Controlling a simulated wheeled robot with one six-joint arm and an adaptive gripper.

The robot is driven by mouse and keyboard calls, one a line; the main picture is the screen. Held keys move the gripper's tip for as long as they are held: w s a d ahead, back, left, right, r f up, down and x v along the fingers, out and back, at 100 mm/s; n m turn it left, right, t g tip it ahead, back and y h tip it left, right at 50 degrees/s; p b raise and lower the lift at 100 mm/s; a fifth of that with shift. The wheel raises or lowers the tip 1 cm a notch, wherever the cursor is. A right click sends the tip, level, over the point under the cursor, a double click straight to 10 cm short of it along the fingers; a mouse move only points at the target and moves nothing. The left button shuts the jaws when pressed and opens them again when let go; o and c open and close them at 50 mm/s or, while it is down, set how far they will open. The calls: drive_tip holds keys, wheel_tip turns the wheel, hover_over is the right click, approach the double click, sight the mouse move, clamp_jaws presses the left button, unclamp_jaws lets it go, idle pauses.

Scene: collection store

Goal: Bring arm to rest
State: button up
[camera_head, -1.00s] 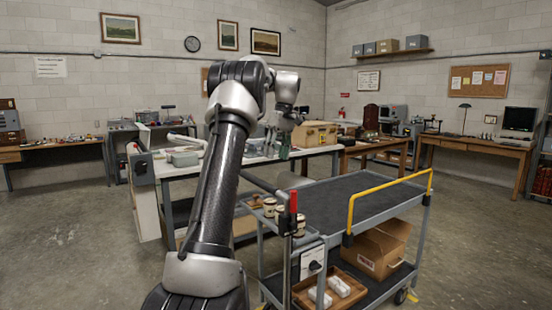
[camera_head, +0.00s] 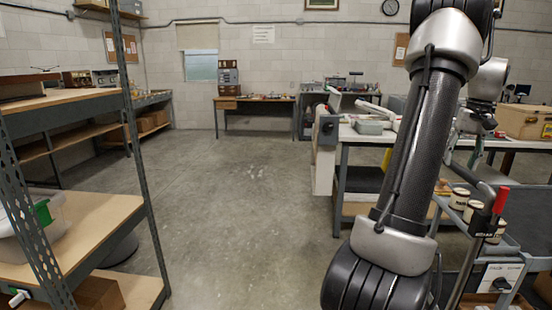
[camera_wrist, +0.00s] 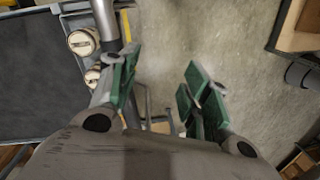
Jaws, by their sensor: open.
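My arm (camera_head: 420,150) stands raised at the right of the head view, bent over at the elbow near the top edge. My wrist (camera_head: 487,80) hangs to the right of the arm, in front of the workbench. In the wrist view my gripper (camera_wrist: 160,88) has its two green-padded fingers well apart. Nothing is between them, and bare floor shows through the gap. In the head view the fingertips are small and hard to make out against the bench.
A trolley (camera_head: 528,245) with lidded jars (camera_head: 459,198) and a red-topped handle (camera_head: 501,200) stands close at right; a jar (camera_wrist: 82,41) shows in the wrist view. A shelf rack (camera_head: 140,150) stands at left. A workbench (camera_head: 350,150) is behind my arm. Open floor (camera_head: 240,210) lies between.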

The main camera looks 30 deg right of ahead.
drive_tip(key=w+a+r+n+h, duration=0.1)
drive_tip(key=w+a, duration=0.3)
drive_tip(key=a, duration=0.8)
drive_tip(key=w+a+n+h, duration=0.1)
drive_tip(key=w+a+n, duration=0.15)
drive_tip(key=a, duration=0.95)
drive_tip(key=s+a+n+t+y, duration=0.1)
drive_tip(key=a+n+t, duration=0.2)
drive_tip(key=a, duration=1.8)
drive_tip(key=shift+s+a+n+t, duration=0.3)
drive_tip(key=shift+s+a+n, duration=0.05)
drive_tip(key=shift+n, duration=1.9)
